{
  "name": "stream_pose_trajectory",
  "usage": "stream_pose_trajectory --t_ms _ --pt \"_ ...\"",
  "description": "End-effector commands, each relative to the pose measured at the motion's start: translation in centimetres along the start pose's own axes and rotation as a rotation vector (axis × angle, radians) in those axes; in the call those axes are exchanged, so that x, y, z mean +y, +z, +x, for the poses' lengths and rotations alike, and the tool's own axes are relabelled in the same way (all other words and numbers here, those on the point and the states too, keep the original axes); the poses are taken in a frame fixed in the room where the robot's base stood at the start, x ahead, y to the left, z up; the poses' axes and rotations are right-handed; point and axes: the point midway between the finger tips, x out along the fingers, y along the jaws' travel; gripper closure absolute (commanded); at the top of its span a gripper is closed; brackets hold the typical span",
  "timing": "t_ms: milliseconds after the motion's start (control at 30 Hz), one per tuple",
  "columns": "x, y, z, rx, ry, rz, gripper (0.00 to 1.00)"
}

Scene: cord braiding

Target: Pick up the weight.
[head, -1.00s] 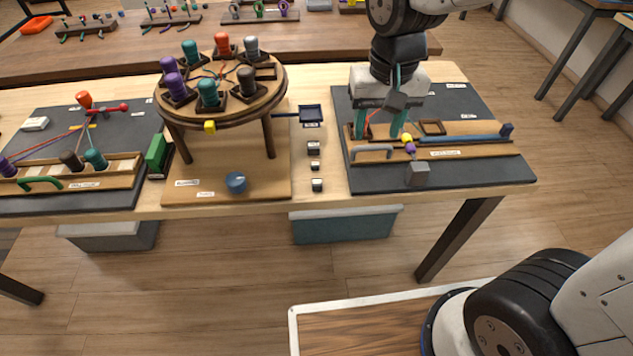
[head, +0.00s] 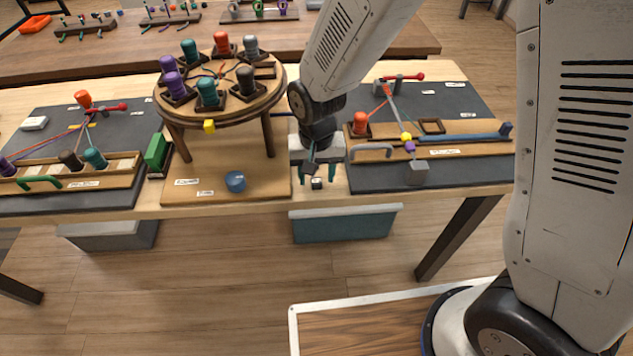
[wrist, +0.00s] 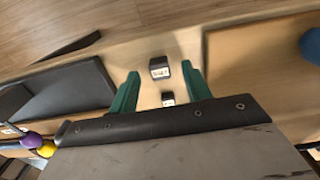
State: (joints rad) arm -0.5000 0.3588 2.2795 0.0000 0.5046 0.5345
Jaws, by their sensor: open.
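A small dark block-shaped weight with a pale label on top (head: 317,184) stands near the front table edge. It also shows in the wrist view (wrist: 159,68), with a smaller, similar weight (wrist: 168,99) behind it. My gripper (head: 317,178) is open and empty, pointing down at the front weight. In the wrist view its two green fingers (wrist: 160,72) lie on either side of that weight, with gaps on both sides. I cannot tell how far the fingertips are above the table. The gripper hides the weights farther back in the head view.
A dark mat with a wooden board (head: 440,155) is to the right. The strip between is narrow. A grey-blue bin (head: 345,224) is below the front edge.

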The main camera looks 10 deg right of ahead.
Motion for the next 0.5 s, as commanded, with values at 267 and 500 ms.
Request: stream_pose_trajectory --t_ms 267,500 --pt "0.00 -0.02 1.14 0.001 -0.001 0.000 0.52" --pt "0.00 -0.02 1.12 0.001 -0.001 0.000 0.96"
